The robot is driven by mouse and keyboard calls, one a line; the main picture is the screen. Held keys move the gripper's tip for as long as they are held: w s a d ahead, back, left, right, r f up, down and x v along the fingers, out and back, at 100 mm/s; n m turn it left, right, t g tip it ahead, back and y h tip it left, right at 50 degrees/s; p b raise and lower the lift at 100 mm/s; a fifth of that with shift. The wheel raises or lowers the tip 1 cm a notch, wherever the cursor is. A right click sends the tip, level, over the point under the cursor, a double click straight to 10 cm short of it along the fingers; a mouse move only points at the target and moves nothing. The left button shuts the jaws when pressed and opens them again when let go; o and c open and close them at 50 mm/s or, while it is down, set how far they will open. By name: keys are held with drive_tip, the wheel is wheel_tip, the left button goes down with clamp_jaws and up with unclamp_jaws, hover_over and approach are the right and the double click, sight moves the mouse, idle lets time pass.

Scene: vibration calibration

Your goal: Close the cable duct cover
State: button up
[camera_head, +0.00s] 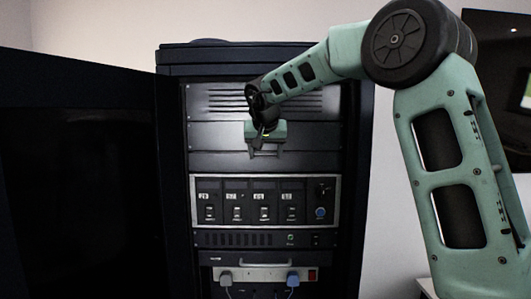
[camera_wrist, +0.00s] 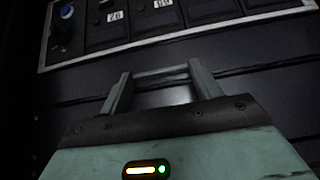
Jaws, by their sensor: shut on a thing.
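A dark cover panel (camera_head: 218,160) lies on the front of the rack cabinet, above the switch row. In the head view my gripper (camera_head: 266,150) is against this panel, with its green body just above. In the wrist view my gripper's two fingers (camera_wrist: 160,76) stand at either end of a thin bar-shaped handle (camera_wrist: 160,72) on the dark panel (camera_wrist: 60,108). The fingers are shut on the handle. The handle's ends are partly hidden by the fingers. Whether the cover sits flush cannot be told.
A framed row of labelled switches (camera_head: 265,177) with a blue knob is below the panel; its frame also shows in the wrist view (camera_wrist: 180,36). Plugs and cables (camera_head: 292,280) are lower. The cabinet door (camera_head: 80,180) stands open at left.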

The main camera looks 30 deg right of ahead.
drive_tip(key=o, duration=1)
drive_tip(key=b+v, duration=0.4)
drive_tip(key=v, duration=1.3)
drive_tip(key=shift+s+a+r+b, duration=0.1)
drive_tip(key=shift+s+r+b, duration=0.05)
drive_tip(key=shift+b, duration=0.15)
